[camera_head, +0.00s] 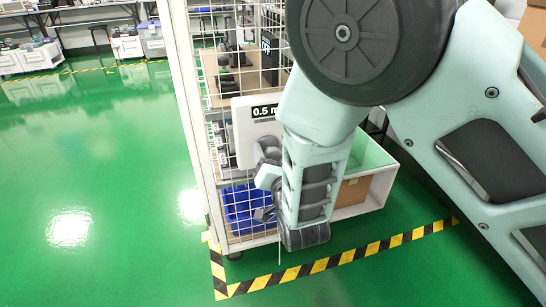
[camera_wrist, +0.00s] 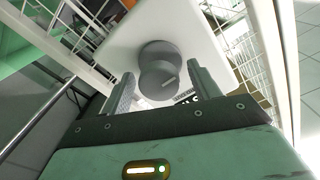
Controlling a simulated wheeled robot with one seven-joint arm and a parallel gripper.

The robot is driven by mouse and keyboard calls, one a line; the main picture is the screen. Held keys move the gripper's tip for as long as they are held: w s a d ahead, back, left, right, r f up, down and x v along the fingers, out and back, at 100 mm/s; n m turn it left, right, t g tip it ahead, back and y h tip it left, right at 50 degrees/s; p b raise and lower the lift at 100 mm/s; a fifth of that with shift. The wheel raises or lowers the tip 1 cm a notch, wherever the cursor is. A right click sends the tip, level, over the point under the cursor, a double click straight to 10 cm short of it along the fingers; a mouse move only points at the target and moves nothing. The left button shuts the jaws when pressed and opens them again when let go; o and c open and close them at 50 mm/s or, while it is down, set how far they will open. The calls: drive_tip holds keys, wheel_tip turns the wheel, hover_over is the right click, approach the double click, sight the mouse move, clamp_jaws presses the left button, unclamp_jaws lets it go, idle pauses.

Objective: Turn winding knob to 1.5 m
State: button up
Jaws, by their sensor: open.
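The winding knob (camera_wrist: 160,72) is a grey round knob with a pale pointer line, mounted on a white panel (camera_wrist: 195,28). My gripper (camera_wrist: 160,76) is open, with one finger on each side of the knob in the wrist view. A narrow gap seems to show at each side; contact is hard to judge. In the head view, the white panel (camera_head: 243,140) hangs on a wire-mesh rack and carries a black label (camera_head: 264,111) reading "0.5 m", partly covered by my arm. My gripper (camera_head: 264,180) is at the panel's lower right, where my arm hides most of the knob.
The white-framed mesh rack (camera_head: 205,150) stands close behind the panel. A blue crate (camera_head: 240,204) is low inside it, and a white box (camera_head: 377,186) stands to the right. Yellow-black tape (camera_head: 330,262) marks the floor. The green floor (camera_head: 120,190) at left is clear.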

drive_tip(key=c, duration=1)
drive_tip(key=shift+o, duration=0.2)
